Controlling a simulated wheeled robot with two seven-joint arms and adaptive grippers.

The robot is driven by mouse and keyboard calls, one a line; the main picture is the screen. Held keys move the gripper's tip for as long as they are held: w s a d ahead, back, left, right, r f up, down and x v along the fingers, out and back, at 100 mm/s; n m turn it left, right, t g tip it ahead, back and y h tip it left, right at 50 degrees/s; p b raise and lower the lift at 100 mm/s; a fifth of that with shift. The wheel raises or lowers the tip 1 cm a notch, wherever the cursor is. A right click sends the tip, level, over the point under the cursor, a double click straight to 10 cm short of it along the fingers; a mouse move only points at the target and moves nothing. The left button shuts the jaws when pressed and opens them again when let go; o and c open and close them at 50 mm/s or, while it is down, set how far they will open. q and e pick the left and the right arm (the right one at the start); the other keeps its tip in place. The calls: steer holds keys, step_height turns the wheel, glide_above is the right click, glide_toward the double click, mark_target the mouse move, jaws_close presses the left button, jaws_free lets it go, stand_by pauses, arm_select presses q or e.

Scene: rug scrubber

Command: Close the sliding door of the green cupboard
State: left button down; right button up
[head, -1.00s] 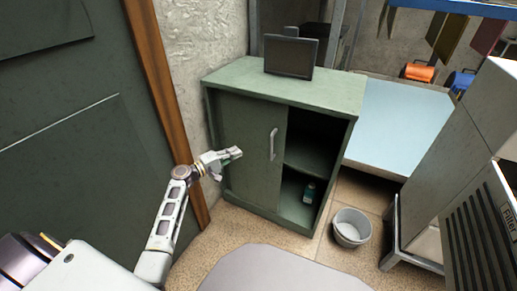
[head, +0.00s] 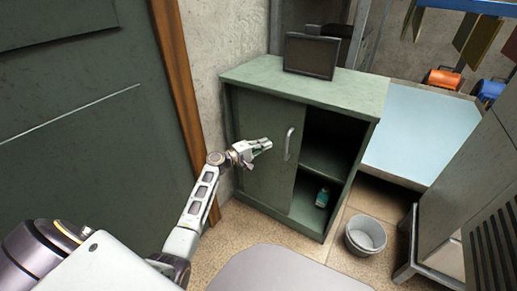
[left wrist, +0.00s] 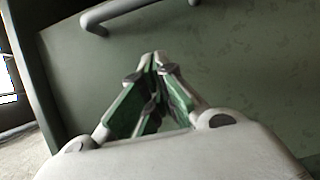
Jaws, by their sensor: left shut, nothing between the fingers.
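The green cupboard (head: 262,78) stands ahead of me. Its sliding door (head: 262,118) covers the left part of the front, and the right part is open, showing a dark inside with a shelf (head: 322,166). A pale upright handle (head: 290,144) sits near the door's right edge. It also shows at the top of the left wrist view (left wrist: 125,8). My left gripper (head: 268,143) is shut and empty in front of the door, a little left of the handle. I cannot tell whether its tips (left wrist: 155,58) touch the door. My right gripper is not in view.
A small teal bottle (head: 322,197) stands on the cupboard's bottom. A dark screen (head: 310,56) stands on top. A bucket (head: 365,236) is on the floor at the right front, near a grey cabinet (head: 450,185). A wall and wooden post (head: 178,80) are at left.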

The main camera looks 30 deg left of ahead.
mark_target(284, 141)
arm_select(q)
steer(key=shift+x, duration=1.05)
steer(key=shift+s+d+b, duration=0.1)
steer(key=shift+d+b, duration=0.2)
steer(key=shift+d, duration=0.3)
steer(key=shift+s+d, duration=0.3)
steer(key=shift+d, duration=0.65)
steer(key=shift+s+d, duration=0.1)
steer(key=shift+d, duration=0.3)
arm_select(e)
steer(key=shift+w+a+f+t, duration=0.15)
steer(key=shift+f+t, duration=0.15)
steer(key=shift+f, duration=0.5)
